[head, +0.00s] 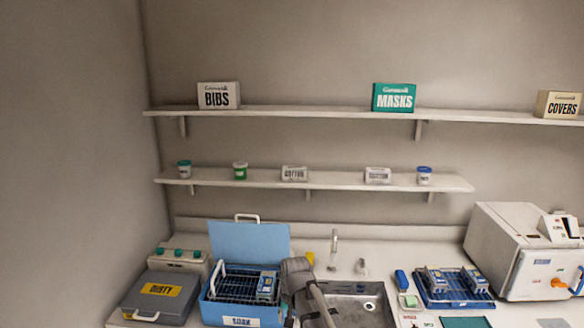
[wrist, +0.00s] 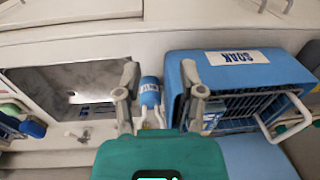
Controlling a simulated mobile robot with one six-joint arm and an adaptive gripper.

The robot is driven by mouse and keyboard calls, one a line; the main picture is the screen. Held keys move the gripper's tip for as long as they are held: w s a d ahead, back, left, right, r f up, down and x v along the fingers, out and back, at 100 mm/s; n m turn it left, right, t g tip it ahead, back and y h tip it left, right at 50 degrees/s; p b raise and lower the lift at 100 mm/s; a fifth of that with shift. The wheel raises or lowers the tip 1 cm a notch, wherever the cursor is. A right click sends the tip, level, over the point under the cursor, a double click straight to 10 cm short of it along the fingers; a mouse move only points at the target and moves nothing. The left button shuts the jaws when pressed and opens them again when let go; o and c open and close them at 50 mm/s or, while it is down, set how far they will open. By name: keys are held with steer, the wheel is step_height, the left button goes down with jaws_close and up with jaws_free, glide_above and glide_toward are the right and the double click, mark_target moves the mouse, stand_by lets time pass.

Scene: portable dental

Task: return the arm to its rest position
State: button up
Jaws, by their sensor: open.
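My gripper (wrist: 160,85) shows in the wrist view with its two grey fingers spread apart and nothing held between them. The blue SOAK bin (wrist: 235,58) lies under and right of the right finger. In the head view my grey arm (head: 310,292) reaches over the counter between the SOAK bin (head: 240,321) and the sink; the fingertips cannot be made out there.
The steel sink (head: 345,302) is right of the arm. A grey DIRTY box (head: 160,305) stands at left. A blue tray (head: 455,301) and a white steriliser (head: 510,250) stand at right. Two wall shelves (head: 330,113) hold boxes and jars. The space above the counter is free.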

steer(key=s+d+f+b, duration=0.1)
steer(key=s+d, duration=0.5)
steer(key=d, duration=0.3)
steer(key=s+d+f+h, duration=0.1)
steer(key=s+d, duration=0.5)
steer(key=d, duration=0.2)
steer(key=shift+s+d+b, duration=0.15)
steer(key=shift+d+b, duration=0.25)
